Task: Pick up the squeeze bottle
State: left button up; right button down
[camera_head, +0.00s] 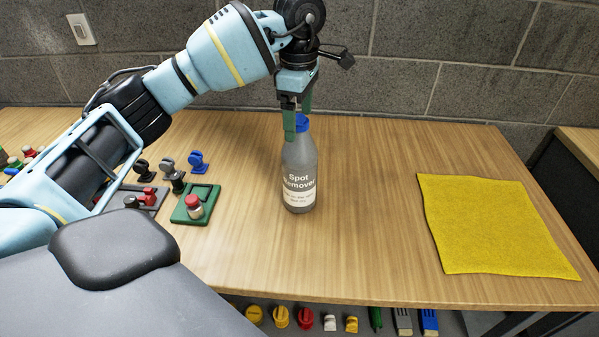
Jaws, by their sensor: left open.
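The squeeze bottle (299,170) stands upright on the wooden table, near the middle of the head view. It is grey with a "Spot Remover" label and a blue cap. My left gripper (297,122) points down at the bottle's top, with its green fingers apart. One finger covers part of the cap's left side and the other is behind or beside the cap. I cannot tell whether the fingers touch the bottle. My right gripper is not in view.
A yellow cloth (497,226) lies flat on the right of the table (378,215). A block wall stands behind. More parts lie below the table's front edge.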

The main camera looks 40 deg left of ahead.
aim_at(300, 133)
pick_arm(q)
jog(key=shift+w+a+f, duration=0.1)
jog(key=shift+w+f, duration=0.05)
jog(key=shift+f, duration=1.25)
jog(key=shift+w+f, duration=0.1)
jog(key=shift+f, duration=1.25)
jog(key=c, duration=1.9)
jog(key=shift+r, duration=0.1)
jog(key=shift+r, duration=0.1)
